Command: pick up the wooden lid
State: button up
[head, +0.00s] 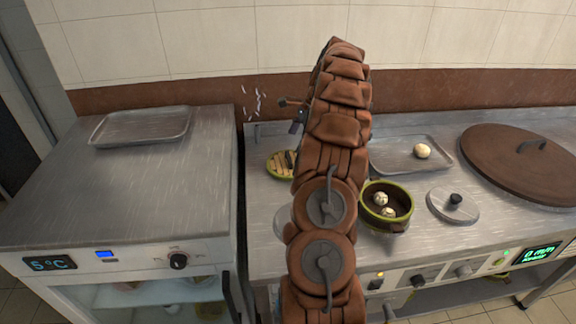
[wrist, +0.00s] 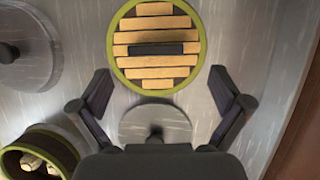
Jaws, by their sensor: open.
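The wooden lid (wrist: 172,72) is round, with pale wooden slats, a green rim and a dark bar handle (wrist: 155,48). It lies flat at the top middle of the wrist view. In the head view the wooden lid (head: 277,160) is on the steel counter, partly hidden behind my arm. My gripper (wrist: 160,83) is open and empty in the wrist view. Its two fingers are spread apart, and their tips appear near the lid's lower edge, one on each side. I cannot tell their height above it.
A round metal lid (wrist: 140,118) shows between my fingers, partly covered. A green-rimmed pot (head: 372,215) with pale round items, a knobbed metal lid (head: 440,206), a tray (head: 390,155) and a large brown lid (head: 500,165) stand to the right. A wall (head: 420,100) runs behind.

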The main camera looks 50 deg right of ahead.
aim_at(289, 157)
jog(key=shift+a+f, duration=0.4)
jog(key=shift+f, duration=0.4)
jog(key=shift+x, duration=1.85)
jog(key=shift+c, duration=0.4)
jog(key=c, duration=1.1)
jog(key=shift+o, duration=0.2)
